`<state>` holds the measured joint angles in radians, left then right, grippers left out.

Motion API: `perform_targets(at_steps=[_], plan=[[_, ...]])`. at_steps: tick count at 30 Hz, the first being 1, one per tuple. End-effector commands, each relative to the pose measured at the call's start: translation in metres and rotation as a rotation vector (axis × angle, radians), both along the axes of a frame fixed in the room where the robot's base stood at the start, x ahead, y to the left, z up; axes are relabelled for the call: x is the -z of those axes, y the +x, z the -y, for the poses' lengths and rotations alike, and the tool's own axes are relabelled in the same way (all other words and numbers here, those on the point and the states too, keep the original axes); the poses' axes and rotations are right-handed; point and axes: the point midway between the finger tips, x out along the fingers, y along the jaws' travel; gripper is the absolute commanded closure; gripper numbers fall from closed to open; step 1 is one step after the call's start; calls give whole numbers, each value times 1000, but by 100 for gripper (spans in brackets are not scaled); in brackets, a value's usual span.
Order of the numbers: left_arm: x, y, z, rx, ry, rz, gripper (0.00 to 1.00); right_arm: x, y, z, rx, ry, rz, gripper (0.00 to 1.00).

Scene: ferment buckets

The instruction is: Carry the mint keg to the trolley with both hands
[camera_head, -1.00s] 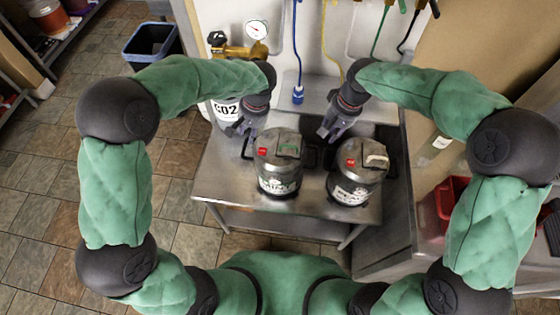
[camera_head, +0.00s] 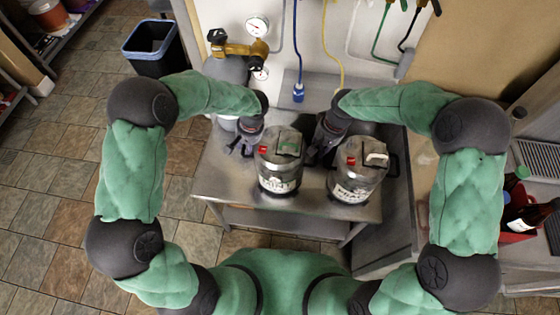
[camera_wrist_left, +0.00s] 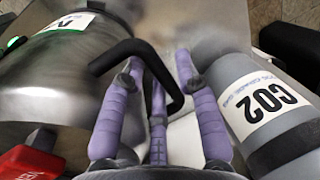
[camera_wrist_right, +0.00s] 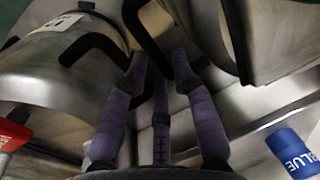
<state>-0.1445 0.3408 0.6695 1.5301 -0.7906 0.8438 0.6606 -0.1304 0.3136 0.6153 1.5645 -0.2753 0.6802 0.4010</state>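The mint keg (camera_head: 279,178) is the left steel keg on the steel table, upright, with a green-marked label. It fills the left of the left wrist view (camera_wrist_left: 60,85). My left gripper (camera_head: 240,150) is at its left side, open, with the keg's black handle (camera_wrist_left: 128,48) between its spread fingers. My right gripper (camera_head: 316,152) is down between the two kegs, open, with a black handle (camera_wrist_right: 143,28), apparently the mint keg's, between its fingers. Contact with either handle cannot be told. The trolley is not identifiable.
A second steel keg (camera_head: 354,180) stands close to the right, its own handle (camera_wrist_right: 95,45) near my right gripper. A grey CO2 cylinder (camera_wrist_left: 255,105) is close beside my left gripper. A blue connector (camera_head: 298,92) hangs behind. Tiled floor (camera_head: 80,150) is open at left.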

Motion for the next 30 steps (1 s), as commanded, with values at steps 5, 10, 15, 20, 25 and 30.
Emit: perform_targets(at_steps=[5, 10, 15, 20, 25, 30], plan=[[1, 0, 0, 0, 0, 0, 68, 1, 0, 0, 0, 0, 1, 74], [1, 0, 0, 0, 0, 0, 80, 1, 0, 0, 0, 0, 1, 85], [1, 0, 0, 0, 0, 0, 100, 1, 0, 0, 0, 0, 1, 100], [1, 0, 0, 0, 0, 0, 100, 0, 0, 0, 0, 0, 1, 100], [-1, 2, 0, 0, 1, 4, 100, -2, 2, 0, 2, 1, 6, 100], [-5, 2, 0, 0, 1, 4, 100, -6, 2, 0, 1, 1, 6, 100]])
